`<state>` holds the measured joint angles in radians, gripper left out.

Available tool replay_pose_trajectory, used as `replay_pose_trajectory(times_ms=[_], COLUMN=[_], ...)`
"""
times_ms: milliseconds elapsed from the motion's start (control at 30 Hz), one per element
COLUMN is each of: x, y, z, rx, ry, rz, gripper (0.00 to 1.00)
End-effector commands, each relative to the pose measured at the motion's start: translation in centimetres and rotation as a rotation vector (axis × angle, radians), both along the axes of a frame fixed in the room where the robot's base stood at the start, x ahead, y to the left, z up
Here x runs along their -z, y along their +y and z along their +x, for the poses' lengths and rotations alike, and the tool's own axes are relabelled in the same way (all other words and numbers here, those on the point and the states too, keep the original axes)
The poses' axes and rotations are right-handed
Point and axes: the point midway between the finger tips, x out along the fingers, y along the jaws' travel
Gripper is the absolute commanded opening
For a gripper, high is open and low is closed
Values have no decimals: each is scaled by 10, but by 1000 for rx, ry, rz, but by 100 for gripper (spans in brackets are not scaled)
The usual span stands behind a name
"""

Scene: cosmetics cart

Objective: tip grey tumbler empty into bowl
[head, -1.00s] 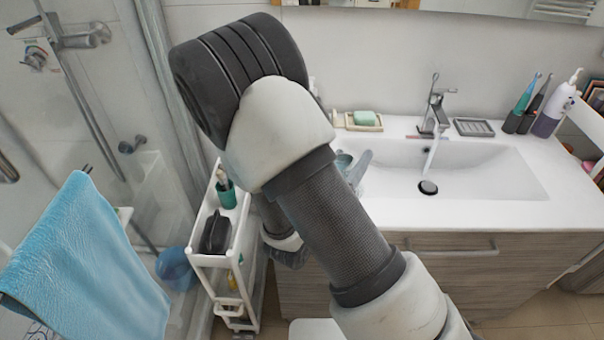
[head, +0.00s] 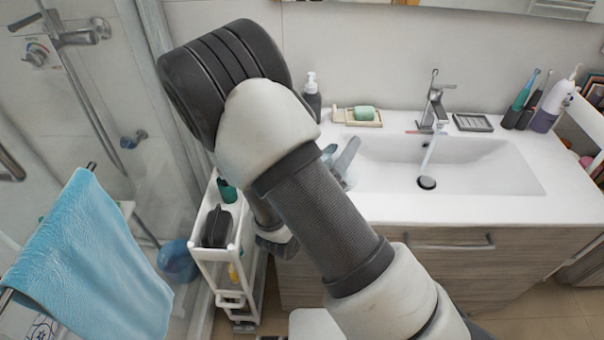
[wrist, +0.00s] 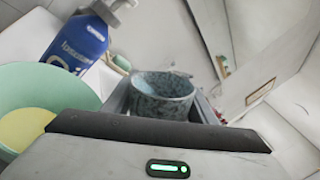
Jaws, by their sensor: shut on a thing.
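A speckled grey tumbler (wrist: 162,97) sits between the fingers of my gripper (wrist: 165,105) in the wrist view, its rim showing at the top. My gripper is shut on it; whether anything is inside the tumbler I cannot tell. A mint green bowl (wrist: 62,88) is beside my gripper at the left of the wrist view, with a yellow round patch inside it. In the head view my gripper (head: 343,158) is at the left end of the sink, partly behind my arm. The bowl is not visible there.
A blue pump bottle (wrist: 75,42) stands behind the bowl in the wrist view. In the head view, a dark soap dispenser (head: 312,98) and a soap dish (head: 358,122) stand at the counter's back. A white cart (head: 222,250) is left of the counter. The basin (head: 470,165) is clear.

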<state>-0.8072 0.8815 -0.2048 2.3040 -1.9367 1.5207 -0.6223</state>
Motion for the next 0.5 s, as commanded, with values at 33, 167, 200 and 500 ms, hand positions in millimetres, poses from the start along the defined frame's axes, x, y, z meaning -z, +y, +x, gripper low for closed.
replay_pose_trajectory(times_ms=[33,167,200,500], x=[-2,-4,-4,-8], y=[1,2,2,4], z=[0,1,1,2], rx=[0,0,0,0], ry=[4,19,24,64], rz=[-12,-45,-56,-144], gripper=[29,29,29,29])
